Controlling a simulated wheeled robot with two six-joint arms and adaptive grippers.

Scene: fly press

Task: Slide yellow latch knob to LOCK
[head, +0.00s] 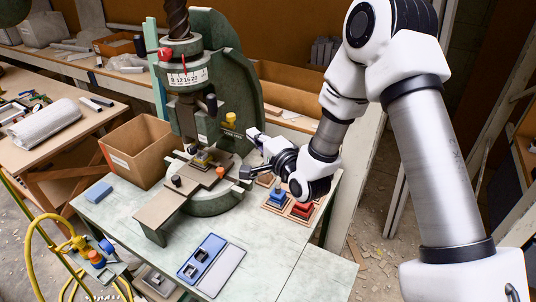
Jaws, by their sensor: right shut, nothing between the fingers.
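The yellow latch knob (230,118) stands on the right side of the green fly press (226,60), below and right of the press's numbered scale. Any LOCK marking is too small to read. My right gripper (246,172) reaches in from the right, below and a little right of the knob. It is shut, empty and apart from the knob in the picture. My left gripper is out of view.
A plate with an orange knob (220,172) lies on the press bed. A cardboard box (139,150) stands left, a blue block (98,192) nearby. Blue and red stacked parts (301,210) sit right, below my wrist. A blue tray (203,256) lies in front.

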